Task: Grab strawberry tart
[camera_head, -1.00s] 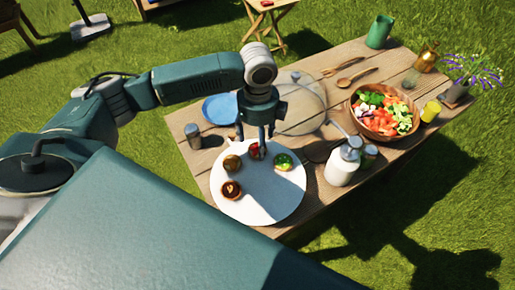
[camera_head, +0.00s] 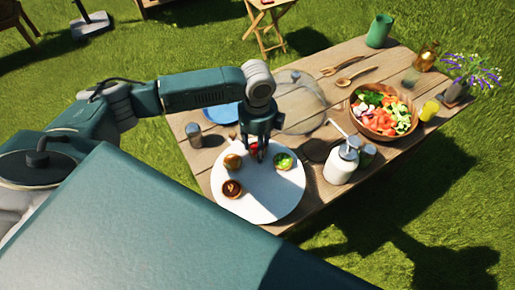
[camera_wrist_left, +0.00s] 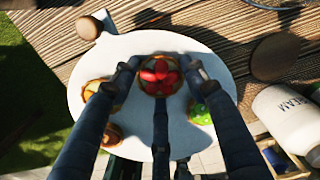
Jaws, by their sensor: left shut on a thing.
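The strawberry tart (camera_wrist_left: 158,73), with red berries in a pale crust, is at the back of the round white plate (camera_head: 262,205). In the head view the tart (camera_head: 254,150) is partly hidden by my gripper. My left gripper (camera_head: 257,155) is over the plate with its fingers around the tart. In the wrist view the fingers of the left gripper (camera_wrist_left: 155,82) are shut on the tart from its sides. I cannot tell whether the tart is lifted off the plate. My right gripper is not in view.
A brown-topped tart (camera_head: 232,162), a dark tart (camera_head: 232,189) and a green tart (camera_head: 284,161) sit on the plate close by. A white bottle (camera_head: 341,165) stands right of the plate. A salad bowl (camera_head: 410,115) and a glass dome (camera_head: 300,103) are farther back.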

